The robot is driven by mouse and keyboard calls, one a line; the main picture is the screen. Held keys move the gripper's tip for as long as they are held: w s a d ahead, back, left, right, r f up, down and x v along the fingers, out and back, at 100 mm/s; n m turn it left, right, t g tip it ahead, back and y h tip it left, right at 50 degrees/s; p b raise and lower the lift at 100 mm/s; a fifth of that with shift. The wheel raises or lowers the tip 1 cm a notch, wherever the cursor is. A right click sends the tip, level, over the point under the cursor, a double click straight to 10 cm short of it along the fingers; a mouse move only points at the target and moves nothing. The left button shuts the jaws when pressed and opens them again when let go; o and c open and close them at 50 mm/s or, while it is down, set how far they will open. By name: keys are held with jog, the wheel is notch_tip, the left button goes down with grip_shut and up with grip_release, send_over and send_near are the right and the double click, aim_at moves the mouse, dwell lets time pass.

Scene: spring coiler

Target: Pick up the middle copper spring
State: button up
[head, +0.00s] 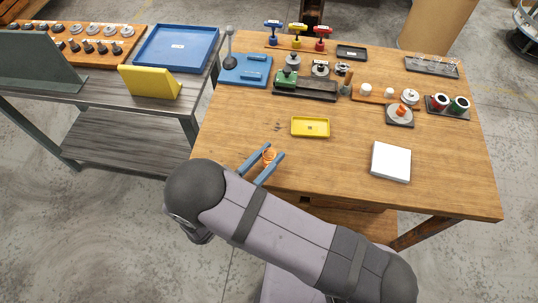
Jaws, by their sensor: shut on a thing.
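My gripper (265,164) is near the front left of the wooden table, with its two blue fingers on either side of a copper spring (269,156). The fingers are shut on this small orange coil, which shows between their tips. I cannot tell whether the spring touches the tabletop or is held above it. No other loose copper spring shows clearly near it. A small orange piece (401,110) sits on a grey square base (399,119) at the right; I cannot tell what it is.
A yellow tray (310,135) lies behind my gripper, and a white block (391,162) lies at the right. Fixtures, spools (459,104) and blue, yellow and red handled tools (297,41) line the back. A side bench (100,108) stands left. The front middle tabletop is clear.

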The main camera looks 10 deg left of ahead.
aim_at(269, 154)
jog(key=shift+r+b, duration=0.6)
jog(key=shift+r, duration=4.3)
jog(key=shift+d, duration=0.1)
